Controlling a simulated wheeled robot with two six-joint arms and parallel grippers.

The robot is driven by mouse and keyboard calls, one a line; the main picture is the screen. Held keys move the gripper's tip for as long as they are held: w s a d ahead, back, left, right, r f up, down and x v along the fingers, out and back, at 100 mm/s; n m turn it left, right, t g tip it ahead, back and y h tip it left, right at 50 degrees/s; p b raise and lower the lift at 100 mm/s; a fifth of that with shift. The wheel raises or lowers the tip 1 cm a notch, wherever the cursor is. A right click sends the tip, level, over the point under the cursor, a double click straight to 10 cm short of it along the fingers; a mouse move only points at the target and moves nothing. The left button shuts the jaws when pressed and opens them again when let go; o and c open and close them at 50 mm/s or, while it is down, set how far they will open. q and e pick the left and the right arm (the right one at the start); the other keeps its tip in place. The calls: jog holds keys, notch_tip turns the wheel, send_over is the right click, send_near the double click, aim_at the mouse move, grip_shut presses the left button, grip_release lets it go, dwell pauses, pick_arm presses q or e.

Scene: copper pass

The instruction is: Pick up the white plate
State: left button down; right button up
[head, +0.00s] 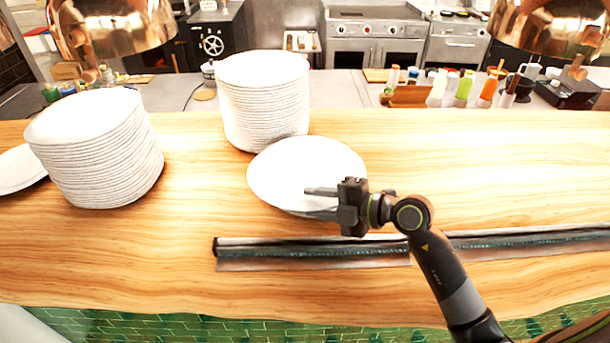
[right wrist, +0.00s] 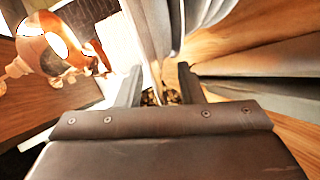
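A single round white plate (head: 285,172) lies on the wooden counter (head: 500,170), in front of the middle plate stack. My right gripper (head: 318,203) reaches in from the right at the plate's near right rim. Its two fingers point left and are apart, overlapping the plate in the head view. I cannot tell whether either finger touches the plate. In the right wrist view both fingers (right wrist: 160,82) are spread, with pale curved surfaces beyond and between them. My left gripper is out of view.
A tall stack of white plates (head: 265,105) stands just behind the plate. Another stack (head: 95,150) stands at the left, beside a partly visible plate (head: 18,168). A long metal-edged slot (head: 310,250) runs along the counter's front. Copper lamps (head: 112,25) hang above. The counter's right is clear.

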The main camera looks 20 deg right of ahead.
jog(key=shift+c, duration=0.2)
grip_shut()
jog(key=shift+r, duration=0.2)
dwell(0.9)
